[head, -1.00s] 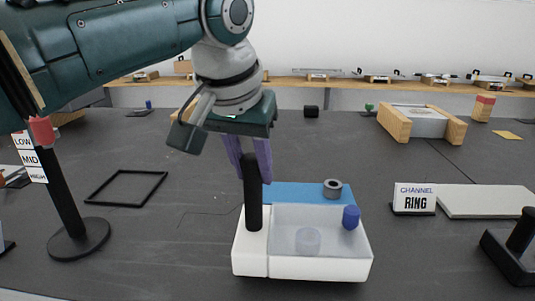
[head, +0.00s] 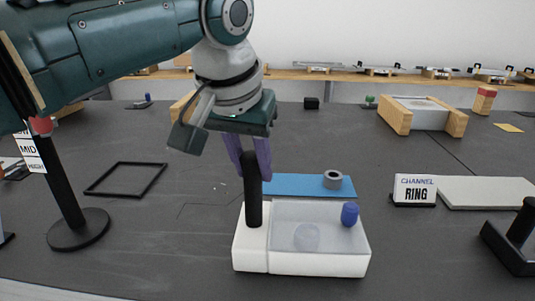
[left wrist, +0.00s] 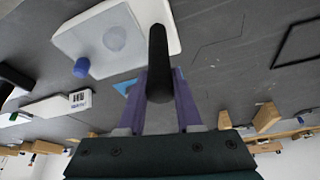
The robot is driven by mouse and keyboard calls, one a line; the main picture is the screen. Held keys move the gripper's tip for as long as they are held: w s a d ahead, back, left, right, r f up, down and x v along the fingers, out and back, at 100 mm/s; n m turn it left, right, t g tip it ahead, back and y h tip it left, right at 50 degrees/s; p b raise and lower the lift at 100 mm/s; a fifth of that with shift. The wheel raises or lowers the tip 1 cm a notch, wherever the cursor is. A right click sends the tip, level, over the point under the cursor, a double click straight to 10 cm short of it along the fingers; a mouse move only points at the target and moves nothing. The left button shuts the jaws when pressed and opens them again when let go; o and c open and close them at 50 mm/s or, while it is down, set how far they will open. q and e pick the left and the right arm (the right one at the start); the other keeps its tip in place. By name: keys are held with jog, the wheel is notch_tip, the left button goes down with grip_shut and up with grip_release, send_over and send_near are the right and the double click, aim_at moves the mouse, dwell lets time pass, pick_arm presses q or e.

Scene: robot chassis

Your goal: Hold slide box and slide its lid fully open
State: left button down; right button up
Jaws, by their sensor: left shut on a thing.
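The slide box (head: 318,263) is a white box near the front of the table, also seen in the left wrist view (left wrist: 75,40). A translucent lid (head: 290,215) covers its larger right part, with a round shape showing dimly beneath it. A blue knob (head: 349,214) stands at the lid's right end. A black upright post (head: 254,205) rises from the box's left end block. My left gripper (head: 254,165) is shut on the upper part of this post; its purple fingers also flank it in the left wrist view (left wrist: 160,100). My right gripper is not in view.
A blue mat (head: 295,185) with a grey ring (head: 333,179) lies behind the box. A "CHANNEL RING" sign (head: 414,190) and pale slab (head: 485,192) are right. A black stand (head: 78,228) and square frame (head: 127,178) are left. A black object (head: 515,245) is at far right.

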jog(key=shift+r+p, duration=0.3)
jog(key=shift+p, duration=0.05)
dwell(0.6)
dwell(1.1)
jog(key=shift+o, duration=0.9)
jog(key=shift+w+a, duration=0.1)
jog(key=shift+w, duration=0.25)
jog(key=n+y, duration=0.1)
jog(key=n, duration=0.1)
send_near(353, 206)
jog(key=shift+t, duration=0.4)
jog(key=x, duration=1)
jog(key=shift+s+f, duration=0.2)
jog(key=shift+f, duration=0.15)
